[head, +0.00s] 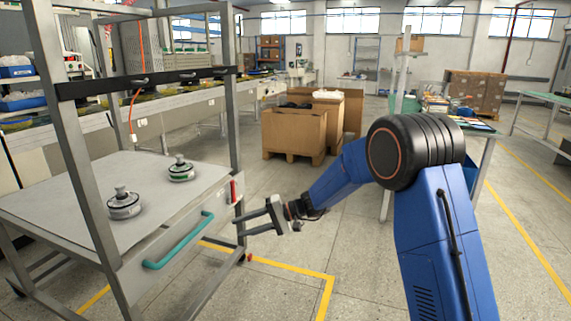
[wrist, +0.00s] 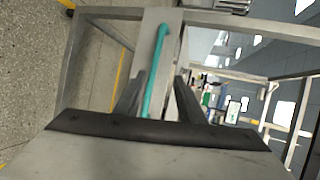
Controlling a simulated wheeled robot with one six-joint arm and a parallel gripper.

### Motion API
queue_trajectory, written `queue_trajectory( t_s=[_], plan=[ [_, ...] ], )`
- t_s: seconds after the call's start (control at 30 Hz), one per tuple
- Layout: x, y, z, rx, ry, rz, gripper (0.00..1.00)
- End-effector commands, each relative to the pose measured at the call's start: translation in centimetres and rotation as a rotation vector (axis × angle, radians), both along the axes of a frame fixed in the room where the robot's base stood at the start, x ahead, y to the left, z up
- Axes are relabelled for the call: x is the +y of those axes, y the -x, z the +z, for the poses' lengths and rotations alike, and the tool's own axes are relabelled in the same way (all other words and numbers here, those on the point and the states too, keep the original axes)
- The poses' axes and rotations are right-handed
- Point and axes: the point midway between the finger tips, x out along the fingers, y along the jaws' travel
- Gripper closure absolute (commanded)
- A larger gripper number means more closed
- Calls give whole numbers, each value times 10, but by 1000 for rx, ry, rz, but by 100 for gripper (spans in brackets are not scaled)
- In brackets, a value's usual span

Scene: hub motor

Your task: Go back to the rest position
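My gripper (head: 240,225) is in the middle of the head view, to the right of the trolley's front edge. Its two fingers are apart and point left toward the trolley, with nothing held between them. In the wrist view the fingers (wrist: 158,92) are also apart, and the teal handle (wrist: 155,75) shows beyond and between them. The motors cannot be made out in the wrist view.
The trolley's grey posts (head: 80,150) and dark crossbar (head: 150,82) rise beside its top. Its teal handle (head: 180,240) sticks out on the near side, close to my gripper. Cardboard boxes (head: 295,130) stand behind. Open floor with yellow lines (head: 328,290) lies in front.

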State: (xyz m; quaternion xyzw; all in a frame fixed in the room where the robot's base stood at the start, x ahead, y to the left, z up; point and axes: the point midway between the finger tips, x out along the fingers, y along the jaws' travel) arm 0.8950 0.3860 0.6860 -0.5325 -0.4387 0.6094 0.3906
Motion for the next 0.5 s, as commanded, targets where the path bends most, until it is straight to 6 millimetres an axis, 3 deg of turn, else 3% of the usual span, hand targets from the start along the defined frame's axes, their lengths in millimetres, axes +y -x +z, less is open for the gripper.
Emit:
queue_trajectory(
  t_s=[0.03,0.2,0.5],
  plan=[
    [-12,10,13,-12,23,5,64],
    [-50,44,39,-41,116,26,64],
    [-120,107,73,-101,291,37,64]
  ],
)
